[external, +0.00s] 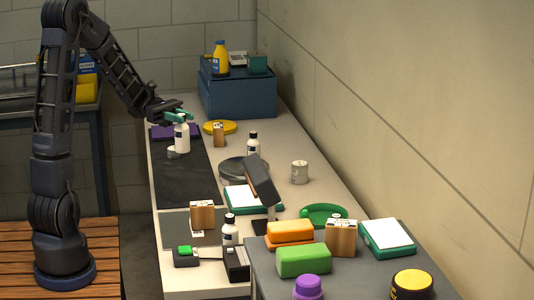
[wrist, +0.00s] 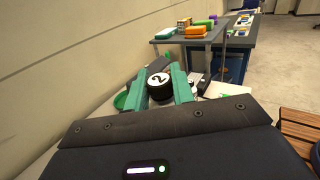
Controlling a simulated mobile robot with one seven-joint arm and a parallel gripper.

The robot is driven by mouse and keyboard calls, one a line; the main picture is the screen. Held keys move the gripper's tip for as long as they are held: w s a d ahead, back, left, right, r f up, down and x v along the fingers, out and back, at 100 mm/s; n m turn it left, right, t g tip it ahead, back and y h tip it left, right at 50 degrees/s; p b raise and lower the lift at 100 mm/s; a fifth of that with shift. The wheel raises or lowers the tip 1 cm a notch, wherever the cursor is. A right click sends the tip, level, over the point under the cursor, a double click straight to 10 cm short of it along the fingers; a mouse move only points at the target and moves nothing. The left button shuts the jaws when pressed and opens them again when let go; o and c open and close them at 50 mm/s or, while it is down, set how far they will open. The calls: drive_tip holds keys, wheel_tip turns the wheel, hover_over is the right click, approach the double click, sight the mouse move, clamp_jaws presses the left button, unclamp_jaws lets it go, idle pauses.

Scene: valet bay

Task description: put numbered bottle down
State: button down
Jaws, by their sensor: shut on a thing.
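The numbered bottle (external: 182,137) is white, and its black cap (wrist: 159,86) carries a white "2" in the wrist view. My gripper (external: 180,115) is shut on it near the top, with a green finger on each side of the cap. The gripper also shows in the wrist view (wrist: 160,80). The bottle is upright over the far part of the dark mat (external: 182,185). I cannot tell whether its base touches the mat. Its lower body is hidden in the wrist view.
A small pale object (external: 173,153) is by the bottle's base. A purple item (external: 160,132), a yellow dish (external: 220,127) and a small wooden box (external: 219,136) are close by. A blue box (external: 238,95) stands at the far end. The mat's near part is clear.

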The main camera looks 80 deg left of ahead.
drive_tip(key=w+d+r+m+g+h, duration=0.1)
drive_tip(key=w+d+r+m+g, duration=0.2)
drive_tip(key=w+d, duration=1.15)
drive_tip(key=w+d+r+m+g+h, duration=0.1)
drive_tip(key=w+d+r+g+h, duration=0.2)
drive_tip(key=w+d, duration=1.2)
drive_tip(key=s+d+r+m+g, duration=0.15)
drive_tip(key=d+r, duration=0.25)
drive_tip(key=d, duration=1.1)
drive_tip(key=s+d+r+m+g, duration=0.1)
drive_tip(key=s+d+r+g, duration=0.2)
drive_tip(key=d, duration=1.3)
drive_tip(key=s+d+r+m, duration=0.1)
drive_tip(key=s+d+r, duration=0.25)
drive_tip(key=d, duration=1.15)
wheel_tip(320, 180, down, 19)
drive_tip(key=shift+w+d+y, duration=0.25)
drive_tip(key=shift+w+y, duration=0.05)
drive_tip(key=shift+w, duration=0.15)
drive_tip(key=c, duration=1.2)
unclamp_jaws()
